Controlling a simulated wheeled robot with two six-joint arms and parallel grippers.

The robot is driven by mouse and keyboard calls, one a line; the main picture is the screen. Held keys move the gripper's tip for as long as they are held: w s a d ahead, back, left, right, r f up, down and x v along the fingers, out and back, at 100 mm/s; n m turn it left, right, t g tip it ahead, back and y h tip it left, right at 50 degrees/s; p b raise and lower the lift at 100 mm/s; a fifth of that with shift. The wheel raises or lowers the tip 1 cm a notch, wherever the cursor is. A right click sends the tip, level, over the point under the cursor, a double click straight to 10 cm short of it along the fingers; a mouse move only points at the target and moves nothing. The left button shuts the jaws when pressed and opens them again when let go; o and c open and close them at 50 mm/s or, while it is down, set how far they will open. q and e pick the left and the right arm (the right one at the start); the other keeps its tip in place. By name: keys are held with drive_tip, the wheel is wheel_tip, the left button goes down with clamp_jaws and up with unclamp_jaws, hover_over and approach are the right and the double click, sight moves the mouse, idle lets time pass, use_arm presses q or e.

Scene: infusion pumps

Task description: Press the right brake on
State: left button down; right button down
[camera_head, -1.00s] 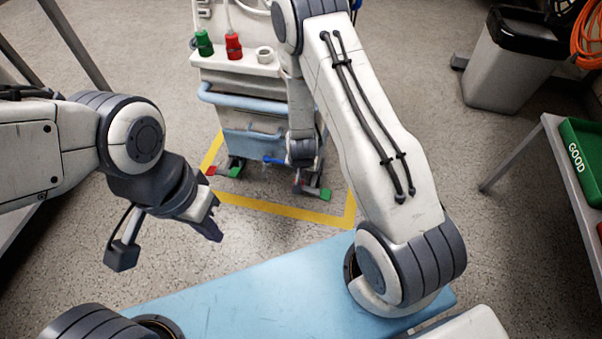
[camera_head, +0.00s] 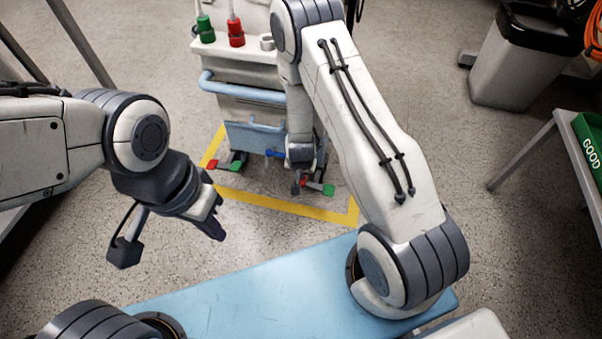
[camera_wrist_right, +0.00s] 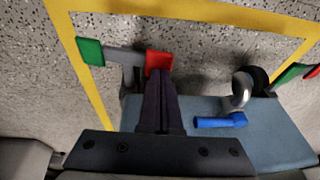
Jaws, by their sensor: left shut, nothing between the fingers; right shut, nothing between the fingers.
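The right brake is a pedal at the foot of the cart (camera_head: 250,95), with a red end (camera_head: 307,177) and a green end (camera_head: 328,189). In the right wrist view its red end (camera_wrist_right: 158,60) lies just past my fingertips and its green end (camera_wrist_right: 90,51) is to the left. My right gripper (camera_head: 295,189) is shut and empty, pointing down at the red end; it also shows in the right wrist view (camera_wrist_right: 157,76). I cannot tell whether it touches. My left gripper (camera_head: 218,217) is shut and empty, away from the cart.
The other brake has a red end (camera_head: 212,165) and a green end (camera_head: 237,166). A blue lever (camera_wrist_right: 220,121) sits beside a caster (camera_wrist_right: 242,90). Yellow floor tape (camera_head: 270,203) surrounds the cart. A bin (camera_head: 515,75) stands at right; floor between is free.

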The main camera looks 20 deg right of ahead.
drive_tip(key=shift+w+a+f+p, duration=0.2)
drive_tip(key=shift+a+p, duration=0.1)
drive_tip(key=shift+p, duration=0.1)
drive_tip(key=shift+w+a+f+p, duration=0.2)
drive_tip(key=shift+a+f+p, duration=0.15)
drive_tip(key=shift+f+p, duration=0.2)
drive_tip(key=shift+w+a+f+p, duration=0.15)
drive_tip(key=shift+a+f+p, duration=0.05)
drive_tip(key=shift+f+p, duration=0.25)
drive_tip(key=shift+f, duration=0.1)
idle(0.3)
drive_tip(key=a+r+p, duration=0.5)
drive_tip(key=r+p, duration=0.4)
drive_tip(key=r, duration=0.3)
drive_tip(key=shift+r, duration=0.4)
